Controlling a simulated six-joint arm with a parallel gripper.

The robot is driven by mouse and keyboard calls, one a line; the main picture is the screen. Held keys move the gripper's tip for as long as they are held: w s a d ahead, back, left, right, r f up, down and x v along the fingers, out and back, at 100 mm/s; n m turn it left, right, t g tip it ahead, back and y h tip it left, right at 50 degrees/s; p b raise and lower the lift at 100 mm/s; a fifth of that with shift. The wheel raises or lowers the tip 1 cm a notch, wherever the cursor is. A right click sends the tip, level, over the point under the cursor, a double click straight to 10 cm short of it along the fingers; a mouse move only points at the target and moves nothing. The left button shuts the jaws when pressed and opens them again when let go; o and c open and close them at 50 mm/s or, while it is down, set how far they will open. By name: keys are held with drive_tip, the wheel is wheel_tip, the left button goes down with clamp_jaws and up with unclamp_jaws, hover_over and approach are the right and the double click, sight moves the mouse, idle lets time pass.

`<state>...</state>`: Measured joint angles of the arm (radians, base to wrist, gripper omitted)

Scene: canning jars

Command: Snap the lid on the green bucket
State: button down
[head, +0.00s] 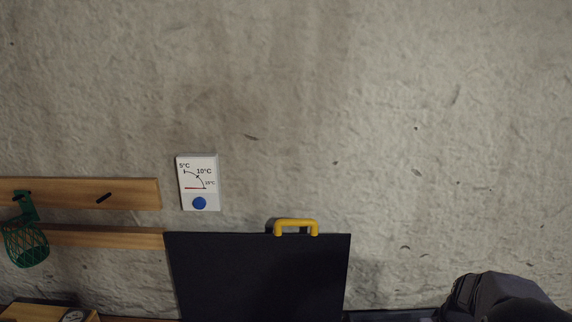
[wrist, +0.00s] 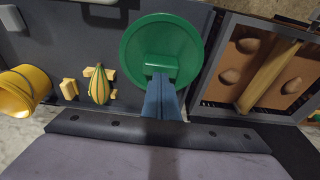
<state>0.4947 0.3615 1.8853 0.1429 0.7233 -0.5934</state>
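A round green lid (wrist: 137,38) with a raised block-shaped grip (wrist: 161,66) in its middle shows at the top centre of the wrist view. My gripper (wrist: 161,78) reaches up from below with blue fingers, and its tip meets or overlaps the lower edge of that grip. The fingers line up as one, so I cannot see whether they are closed on it. Whether anything is under the lid is hidden. No green bucket can be made out in either view. In the head view the gripper is out of sight.
In the wrist view, a yellow bucket (wrist: 22,88) is at the left, beside a striped gourd (wrist: 98,86) and yellow blocks (wrist: 69,88). A crate (wrist: 212,103) with brown lumps is at the right. In the head view, a black panel (head: 258,278) stands against the wall.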

drive_tip(key=shift+f+b, duration=0.4)
drive_tip(key=shift+f, duration=0.1)
idle(0.4)
idle(0.6)
wheel_tip(320, 180, up, 7)
drive_tip(key=p, duration=0.6)
idle(0.4)
idle(0.3)
drive_tip(key=s+a+f+m+g, duration=0.2)
drive_tip(key=s+a+f+m, duration=0.15)
drive_tip(key=s, duration=0.35)
drive_tip(key=s+a+f+m+g, duration=0.1)
drive_tip(key=s+a+f+m, duration=0.1)
drive_tip(key=s+a, duration=0.35)
drive_tip(key=s+a+r+n, duration=0.1)
drive_tip(key=s+a+n, duration=0.1)
drive_tip(key=a, duration=0.3)
drive_tip(key=s+a+r+n+b, duration=0.1)
drive_tip(key=s+a+n, duration=0.2)
drive_tip(key=a, duration=0.1)
drive_tip(key=shift+s+a+t, duration=0.15)
drive_tip(key=shift+a+t, duration=0.25)
